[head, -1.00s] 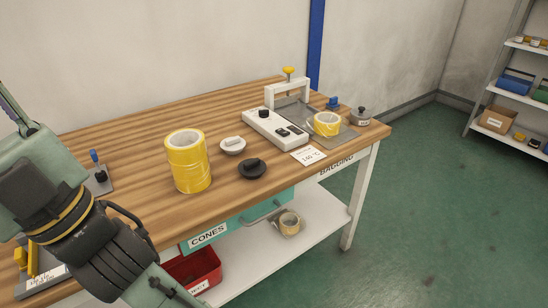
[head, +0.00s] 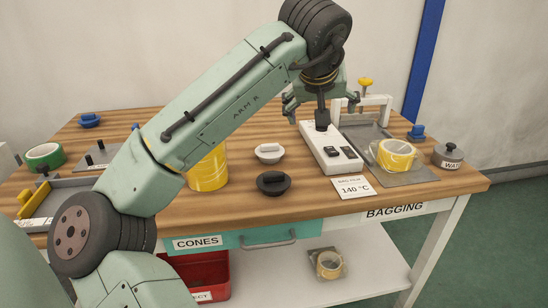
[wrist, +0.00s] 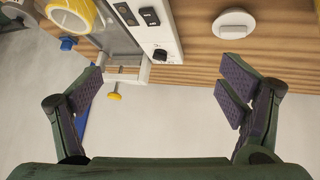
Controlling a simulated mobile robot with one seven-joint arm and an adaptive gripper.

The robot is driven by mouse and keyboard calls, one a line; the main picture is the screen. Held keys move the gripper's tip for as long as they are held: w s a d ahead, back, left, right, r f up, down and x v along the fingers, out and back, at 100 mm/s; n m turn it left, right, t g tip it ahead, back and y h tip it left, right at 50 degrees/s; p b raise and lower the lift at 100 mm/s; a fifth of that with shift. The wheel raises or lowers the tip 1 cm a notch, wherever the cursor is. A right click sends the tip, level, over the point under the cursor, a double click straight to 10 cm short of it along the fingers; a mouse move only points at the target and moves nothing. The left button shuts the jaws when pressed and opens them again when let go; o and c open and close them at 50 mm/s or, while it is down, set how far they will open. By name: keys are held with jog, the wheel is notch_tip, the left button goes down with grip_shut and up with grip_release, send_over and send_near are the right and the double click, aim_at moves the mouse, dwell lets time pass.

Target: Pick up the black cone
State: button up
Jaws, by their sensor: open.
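The black cone (head: 273,183) lies on the wooden bench near its front edge, a low dark disc with a raised grip on top. A similar white cone (head: 269,153) lies just behind it and also shows in the wrist view (wrist: 235,24). My gripper (head: 321,104) is open and empty, above the back of the bench by the white sealing unit, behind and to the right of the black cone. In the wrist view the fingers (wrist: 160,88) are spread wide with nothing between them. The black cone is not visible in that view.
The white sealing unit (head: 318,148) stands right of the cones, with a tape roll (head: 394,154) on a grey plate beyond it.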

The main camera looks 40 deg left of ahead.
jog(key=s+a+f+n+g, duration=0.3)
jog(key=s+a+f+g, duration=0.25)
jog(key=s, duration=0.25)
send_over(274, 174)
jog(key=s+d, duration=0.1)
notch_tip(274, 174, down, 5)
jog(key=shift+d+f+b, duration=0.1)
jog(key=shift+d+b, duration=0.05)
jog(key=shift+b, duration=0.15)
jog(key=shift+x, duration=2.9)
jog(key=shift+s+d, duration=0.1)
jog(key=shift+d, duration=0.05)
jog(key=shift+c, duration=0.5)
jog(key=c, duration=0.9)
